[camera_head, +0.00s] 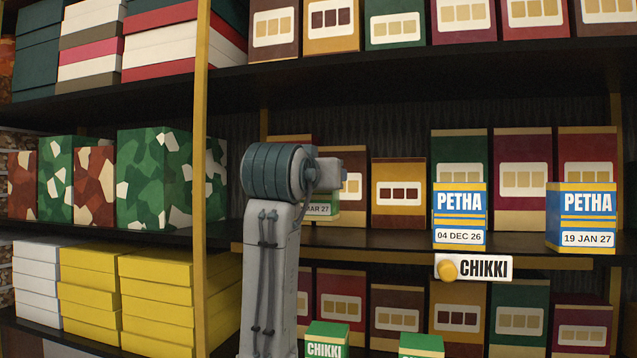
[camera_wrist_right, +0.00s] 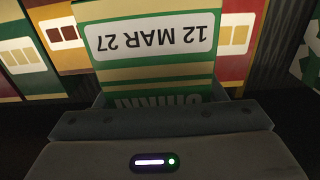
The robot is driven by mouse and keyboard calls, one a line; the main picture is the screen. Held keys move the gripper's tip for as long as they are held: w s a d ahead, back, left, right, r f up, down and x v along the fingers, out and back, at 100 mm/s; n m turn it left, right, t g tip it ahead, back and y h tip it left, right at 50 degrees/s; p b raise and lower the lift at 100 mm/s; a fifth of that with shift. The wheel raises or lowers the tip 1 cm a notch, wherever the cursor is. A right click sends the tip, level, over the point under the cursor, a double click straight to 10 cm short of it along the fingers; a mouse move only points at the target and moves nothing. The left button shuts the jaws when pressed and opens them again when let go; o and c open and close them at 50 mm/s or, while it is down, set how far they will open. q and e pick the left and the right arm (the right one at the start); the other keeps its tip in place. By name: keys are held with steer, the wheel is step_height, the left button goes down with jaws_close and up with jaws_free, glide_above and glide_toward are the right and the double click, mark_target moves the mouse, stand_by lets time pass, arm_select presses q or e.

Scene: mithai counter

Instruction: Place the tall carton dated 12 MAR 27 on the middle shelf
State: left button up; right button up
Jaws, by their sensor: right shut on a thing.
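The carton dated 12 MAR 27 (camera_wrist_right: 150,37) is green and cream with a white date label, and looks upside down in the right wrist view. In the head view only part of the carton (camera_head: 319,210) shows beside my right arm, label upright, at middle shelf height. My right gripper (camera_wrist_right: 160,104) is shut on this carton. The arm hides much of the carton and gripper in the head view. I cannot tell whether the carton touches the middle shelf (camera_head: 390,243). That shelf's edge bears a CHIKKI sign (camera_head: 484,267) with a yellow knob. My left gripper is not in view.
Blue-and-yellow PETHA cartons dated 04 DEC 26 (camera_head: 460,215) and 19 JAN 27 (camera_head: 586,217) stand on the middle shelf. Taller boxes (camera_head: 398,200) stand behind. A wooden post (camera_head: 200,150) rises at left. Green CHIKKI cartons (camera_head: 327,338) are below. Bare shelf shows left of the December carton.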

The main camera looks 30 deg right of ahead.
mark_target(319, 193)
step_height(319, 193, down, 2)
steer(key=shift+w+d+f+p, duration=0.1)
steer(key=shift+d+p, duration=0.05)
steer(key=shift+p, duration=0.25)
steer(key=shift+f, duration=0.25)
steer(key=shift+f, duration=0.1)
steer(key=o, duration=1.1)
steer(key=shift+f, duration=0.1)
steer(key=shift+o, duration=0.2)
